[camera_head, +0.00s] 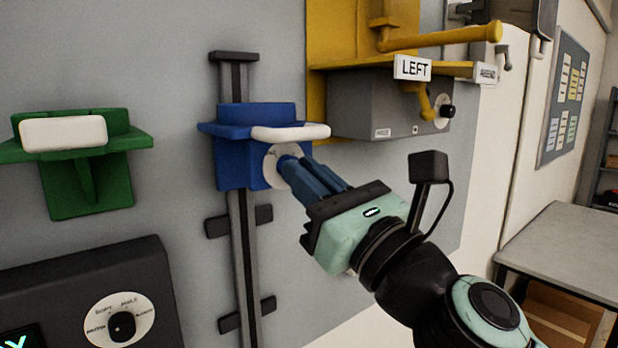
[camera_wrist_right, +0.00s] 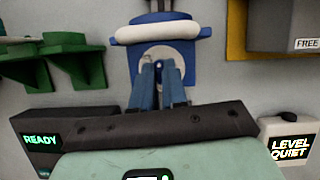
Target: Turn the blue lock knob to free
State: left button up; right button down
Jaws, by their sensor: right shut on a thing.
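The blue lock knob (camera_wrist_right: 159,68) sits on a pale round dial plate (camera_head: 271,168) on the front of a blue bracket (camera_head: 232,166). The bracket is mounted on a vertical grey rail and carries a white handset (camera_head: 290,132) on top. My right gripper (camera_head: 293,166) reaches in from the lower right, its blue fingers shut on the knob; the right wrist view also shows the fingers (camera_wrist_right: 159,78) around it. The fingers hide most of the knob, so its pointing direction cannot be read. My left gripper is not in view.
A green bracket (camera_head: 88,193) with a white handset (camera_head: 63,132) is on the left. A dark box with a dial (camera_head: 120,312) stands below it. A table (camera_head: 565,250) stands right.

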jog(key=shift+d+r+n, duration=0.1)
jog(key=shift+r+n, duration=0.05)
jog(key=shift+n, duration=0.35)
jog(key=shift+w+d+r+n+g+y+p, duration=0.1)
jog(key=shift+n+g+y+p, duration=0.6)
jog(key=shift+n, duration=1.75)
jog(key=shift+d+r+n+g+y+p, duration=0.15)
jog(key=shift+n+g+y, duration=0.65)
jog(key=shift+n+g, duration=1.25)
jog(key=shift+a+f+n+t, duration=0.1)
jog(key=shift+n+t, duration=0.35)
jog(key=shift+n, duration=0.25)
jog(key=c, duration=1.2)
grip_release()
jog(key=shift+a, duration=0.1)
jog(key=shift+o, duration=0.2)
jog(key=shift+w+f, duration=0.1)
